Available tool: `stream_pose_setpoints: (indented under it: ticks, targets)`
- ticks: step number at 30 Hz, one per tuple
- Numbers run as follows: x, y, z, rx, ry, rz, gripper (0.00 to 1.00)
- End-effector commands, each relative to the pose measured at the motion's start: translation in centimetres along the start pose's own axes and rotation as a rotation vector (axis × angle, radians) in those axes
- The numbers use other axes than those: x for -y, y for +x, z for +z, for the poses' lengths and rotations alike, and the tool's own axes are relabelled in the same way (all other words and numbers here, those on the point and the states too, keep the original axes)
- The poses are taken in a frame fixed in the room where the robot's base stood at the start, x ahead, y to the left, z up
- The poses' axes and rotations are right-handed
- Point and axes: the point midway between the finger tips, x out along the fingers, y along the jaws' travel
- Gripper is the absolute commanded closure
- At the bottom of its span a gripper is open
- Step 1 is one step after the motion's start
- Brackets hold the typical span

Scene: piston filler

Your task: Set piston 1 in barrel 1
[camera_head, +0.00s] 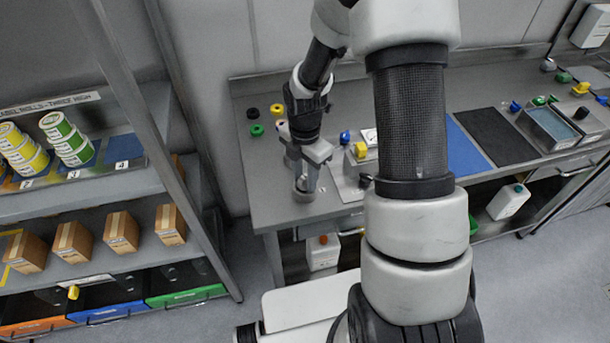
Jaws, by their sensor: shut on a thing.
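My gripper (304,176) points down over the left end of the grey bench. It is shut on a small grey cylindrical part (304,190), low over the bench top. This part may be the piston; its number is not readable, and I cannot tell whether it touches the bench. A metal tray-like fixture (345,186) stands just right of my gripper, partly hidden behind my arm. A yellow part (360,150) and a blue part (345,137) are at its back. I cannot make out barrel 1; it may be hidden by my arm or gripper.
Black, yellow and green caps (257,130) lie at the bench's back left. A blue mat (462,150) and black mat (497,138) lie right of my arm. A second metal fixture (550,128) stands farther right. A shelf rack (170,100) with tins and boxes is at left.

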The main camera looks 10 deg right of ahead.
Motion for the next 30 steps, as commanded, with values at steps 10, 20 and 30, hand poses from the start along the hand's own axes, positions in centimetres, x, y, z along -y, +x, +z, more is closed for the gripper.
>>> stream_pose_setpoints:
  ticks: [10,20,30]
  targets:
    - [-0.03,-0.03,0.03,0.001,0.0,0.001,0.67]
    - [0.0,0.0,0.02,0.0,0.0,0.0,0.46]
    - [0.02,0.02,0.01,0.0,0.0,0.0,0.31]
